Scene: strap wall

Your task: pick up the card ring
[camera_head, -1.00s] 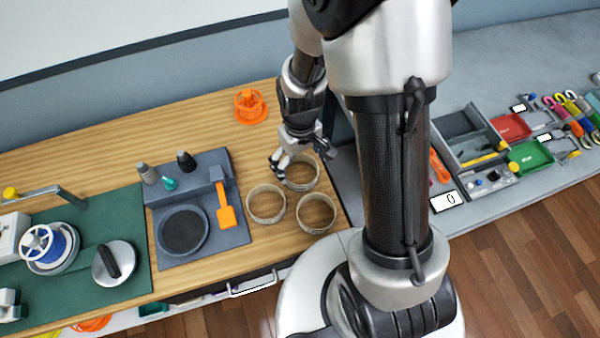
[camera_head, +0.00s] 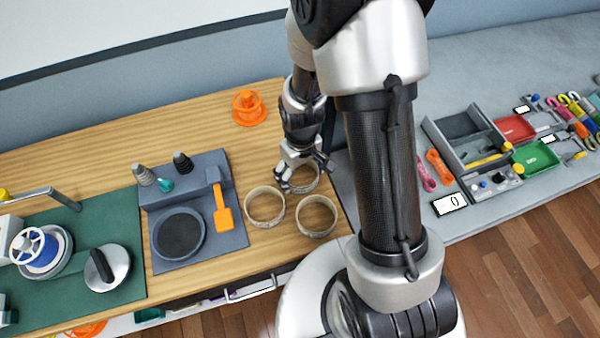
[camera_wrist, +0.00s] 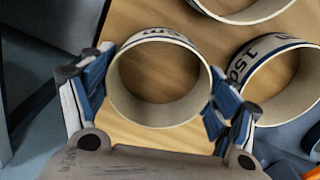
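Three cream cardboard rings stand on the wooden bench. The back ring (camera_head: 317,182) is partly hidden under my gripper (camera_head: 301,186). In the wrist view that ring (camera_wrist: 155,116) sits between the two fingers of my gripper (camera_wrist: 160,95), with dark printing on its upper outer side. The fingers are apart, one on each side of its outside. I cannot tell whether they touch it. A second ring (camera_head: 264,222) is at the left and a third ring (camera_head: 316,232) at the front. Which one is called the card ring cannot be told.
A ring marked 150 (camera_wrist: 240,85) is close by the right finger in the wrist view. A grey tray with an orange scoop (camera_head: 223,220) lies left of the rings. An orange spool (camera_head: 249,108) is behind. A grey bench with trays (camera_head: 538,157) is at the right.

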